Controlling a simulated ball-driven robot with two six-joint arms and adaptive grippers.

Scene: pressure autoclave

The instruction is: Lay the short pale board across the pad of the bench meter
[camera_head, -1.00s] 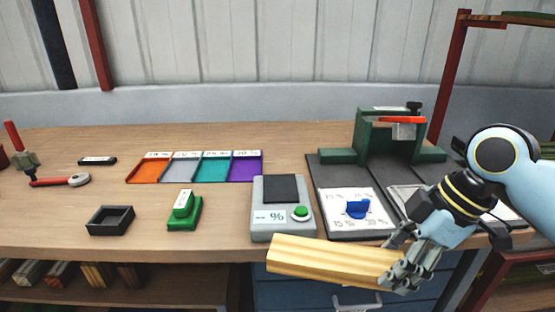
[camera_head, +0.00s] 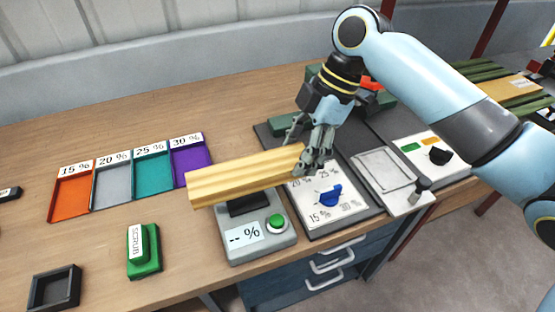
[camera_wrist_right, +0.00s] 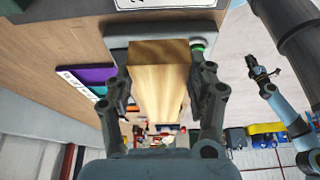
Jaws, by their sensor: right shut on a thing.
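The short pale board (camera_head: 240,177) is held roughly level by its right end in my right gripper (camera_head: 315,160). In the right wrist view the fingers (camera_wrist_right: 160,100) are shut on both sides of the board (camera_wrist_right: 158,80). The grey bench meter (camera_head: 255,236) sits on the bench, its display reading "-- %", with a green button. The board hangs over the meter's dark pad (camera_head: 248,205) and hides most of it; the gap between them is hard to judge. My left gripper (camera_wrist_right: 262,72) shows small in the right wrist view; its opening is unclear.
Orange, grey, teal and purple trays (camera_head: 152,175) marked with percentages lie left of the meter. A green SCRUB block (camera_head: 143,253) and a black open box (camera_head: 53,290) are nearer left. A dial panel with a blue knob (camera_head: 330,196) stands close on the meter's right.

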